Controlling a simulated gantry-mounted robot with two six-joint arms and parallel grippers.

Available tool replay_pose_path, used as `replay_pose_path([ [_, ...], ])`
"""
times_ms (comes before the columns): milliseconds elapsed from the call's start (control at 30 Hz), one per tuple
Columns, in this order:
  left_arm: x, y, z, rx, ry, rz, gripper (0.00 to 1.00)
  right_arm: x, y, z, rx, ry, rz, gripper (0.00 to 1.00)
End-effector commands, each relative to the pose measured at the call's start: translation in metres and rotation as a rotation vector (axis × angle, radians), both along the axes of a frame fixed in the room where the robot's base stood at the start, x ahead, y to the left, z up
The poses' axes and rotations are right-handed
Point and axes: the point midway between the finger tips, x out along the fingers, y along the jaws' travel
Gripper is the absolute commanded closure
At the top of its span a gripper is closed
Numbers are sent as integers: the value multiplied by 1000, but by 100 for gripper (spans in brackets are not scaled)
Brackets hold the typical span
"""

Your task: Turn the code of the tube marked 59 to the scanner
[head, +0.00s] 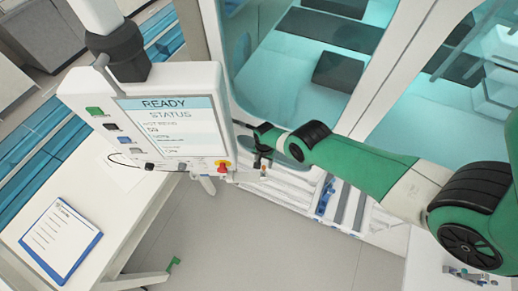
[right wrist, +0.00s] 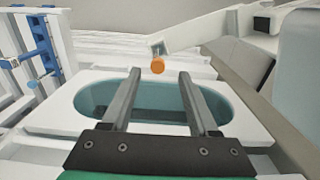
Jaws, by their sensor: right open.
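An orange-capped tube (right wrist: 157,66) shows in the right wrist view, just ahead of and between my fingertips, beside a white bar. Its cap faces me; no number or code on it can be read. My right gripper (right wrist: 160,78) is open, with nothing between its fingers. My left gripper is not in view.
In the right wrist view, a white panel with an oval opening (right wrist: 85,105) lies under the fingers. In the head view, a red knob (head: 222,165) sits under the screen and a clipboard (head: 60,238) lies on the table.

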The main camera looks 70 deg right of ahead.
Motion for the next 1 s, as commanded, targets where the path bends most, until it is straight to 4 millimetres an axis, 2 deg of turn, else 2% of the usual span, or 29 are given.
replay_pose_path([
  [167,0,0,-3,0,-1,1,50,0,0,-4,0,0,0,40],
  [267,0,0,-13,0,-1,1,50,0,0,-14,0,0,1,40],
  [633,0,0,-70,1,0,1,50,1,0,-71,-1,-1,1,40],
  [767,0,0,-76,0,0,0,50,1,0,-77,-1,-2,1,40],
  [1000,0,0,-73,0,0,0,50,1,0,-75,-1,-1,1,42],
])
